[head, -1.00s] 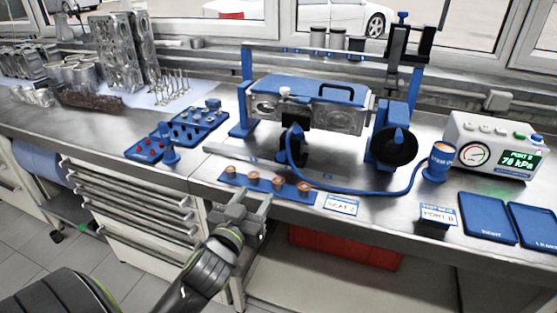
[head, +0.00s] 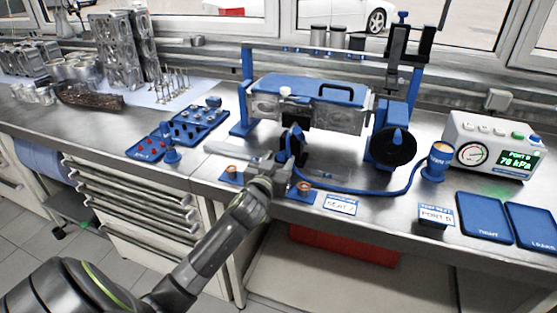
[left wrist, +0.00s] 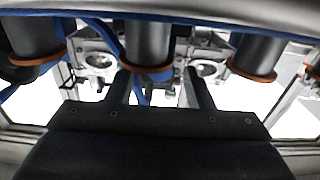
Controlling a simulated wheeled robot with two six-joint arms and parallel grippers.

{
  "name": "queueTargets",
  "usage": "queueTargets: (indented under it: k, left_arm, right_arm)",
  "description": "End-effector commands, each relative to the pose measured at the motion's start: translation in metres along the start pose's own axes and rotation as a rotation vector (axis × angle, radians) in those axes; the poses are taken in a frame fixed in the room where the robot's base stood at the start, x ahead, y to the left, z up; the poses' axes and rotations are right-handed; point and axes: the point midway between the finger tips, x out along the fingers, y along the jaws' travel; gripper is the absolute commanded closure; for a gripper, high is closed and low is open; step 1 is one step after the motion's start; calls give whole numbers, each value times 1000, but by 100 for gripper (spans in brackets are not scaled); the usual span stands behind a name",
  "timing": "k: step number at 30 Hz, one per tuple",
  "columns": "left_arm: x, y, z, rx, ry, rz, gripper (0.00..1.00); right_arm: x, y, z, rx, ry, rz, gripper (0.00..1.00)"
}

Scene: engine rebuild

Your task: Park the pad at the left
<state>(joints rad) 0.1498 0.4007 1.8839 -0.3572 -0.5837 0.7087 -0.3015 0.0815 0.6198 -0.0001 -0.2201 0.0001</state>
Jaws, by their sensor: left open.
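A blue strip (head: 222,180) with orange-topped dark pads lies along the bench's front edge. One pad (head: 232,170) shows at its left end and another (head: 304,187) at its right; my gripper hides the middle of the row. My left gripper (head: 272,165) is open over the middle of the strip. In the left wrist view its two fingers (left wrist: 157,88) point at a dark cylinder with an orange rim (left wrist: 148,50), seemingly without gripping it; more such cylinders stand on either side. My right gripper is not in view.
A gauge box (head: 495,145) and blue trays (head: 486,218) are at the right. Small blue part trays (head: 195,126) stand left.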

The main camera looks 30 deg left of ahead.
Motion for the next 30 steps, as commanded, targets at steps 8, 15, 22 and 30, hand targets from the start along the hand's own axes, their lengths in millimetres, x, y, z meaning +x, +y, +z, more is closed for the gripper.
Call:
queueTargets:
  k: [8,15,22,30]
  left_arm:
    - [2,0,0,0,1,0,53]
    - [2,0,0,0,0,0,80]
    - [2,0,0,0,0,0,100]
    - [2,0,0,0,0,-1,100]
  right_arm:
    - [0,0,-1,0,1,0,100]
    - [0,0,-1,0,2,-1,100]
    - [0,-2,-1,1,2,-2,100]
    - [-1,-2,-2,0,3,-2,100]
